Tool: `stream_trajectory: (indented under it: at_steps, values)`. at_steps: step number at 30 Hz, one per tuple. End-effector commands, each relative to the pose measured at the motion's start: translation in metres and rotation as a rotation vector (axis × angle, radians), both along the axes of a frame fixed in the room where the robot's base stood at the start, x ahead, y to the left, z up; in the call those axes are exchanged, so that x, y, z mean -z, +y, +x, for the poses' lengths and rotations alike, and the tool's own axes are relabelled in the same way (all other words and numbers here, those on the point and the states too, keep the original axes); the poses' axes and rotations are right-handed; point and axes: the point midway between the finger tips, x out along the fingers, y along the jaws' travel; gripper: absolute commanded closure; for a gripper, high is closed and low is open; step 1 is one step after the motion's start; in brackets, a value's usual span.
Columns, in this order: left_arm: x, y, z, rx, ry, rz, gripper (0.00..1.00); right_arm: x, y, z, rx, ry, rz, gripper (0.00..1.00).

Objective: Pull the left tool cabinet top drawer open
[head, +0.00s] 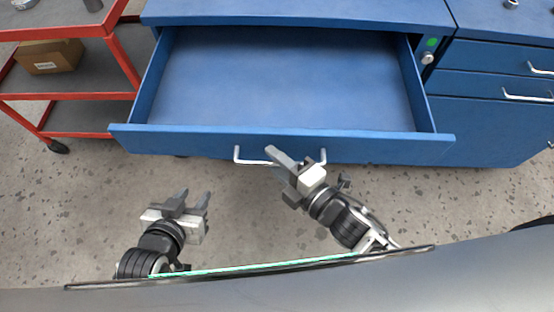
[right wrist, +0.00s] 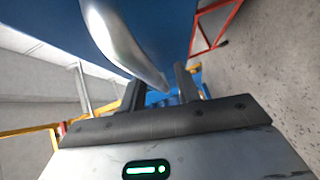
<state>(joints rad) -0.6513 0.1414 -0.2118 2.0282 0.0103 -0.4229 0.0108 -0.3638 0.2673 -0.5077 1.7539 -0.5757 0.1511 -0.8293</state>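The left tool cabinet (head: 300,12) is blue, and its top drawer (head: 430,142) stands wide open with an empty interior. The drawer's silver bar handle (head: 240,158) is on its front face. My right gripper (head: 276,155) is at the middle of the handle and hides part of the bar. In the right wrist view the handle (right wrist: 125,45) runs across in front of the fingers (right wrist: 160,90), which stand apart; whether they touch it is unclear. My left gripper (head: 195,198) is open and empty, below and left of the drawer front.
A red cart (head: 118,58) with a cardboard box (head: 50,56) stands left of the cabinet. Another blue cabinet (head: 490,115) with drawers is at right. A lock with a green mark (head: 431,43) is on the cabinet frame. Speckled floor (head: 240,215) is clear below the drawer.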

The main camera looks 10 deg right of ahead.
Motion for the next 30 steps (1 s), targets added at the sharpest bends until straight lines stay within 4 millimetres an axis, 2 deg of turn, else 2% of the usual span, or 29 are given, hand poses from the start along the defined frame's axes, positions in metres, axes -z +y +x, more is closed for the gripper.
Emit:
stream_trajectory:
  at_steps: [14,20,30]
  values:
    - [0.004,0.000,-0.004,0.001,0.011,0.001,0.64,0.000,-0.003,-0.006,-0.001,0.002,-0.001,0.68]
    - [0.010,0.001,-0.007,0.004,0.020,0.004,0.64,-0.003,-0.024,-0.034,-0.001,0.005,-0.001,0.68]
    - [0.013,-0.001,-0.006,0.006,0.015,0.000,0.64,-0.014,-0.072,-0.098,0.001,0.006,-0.001,0.68]
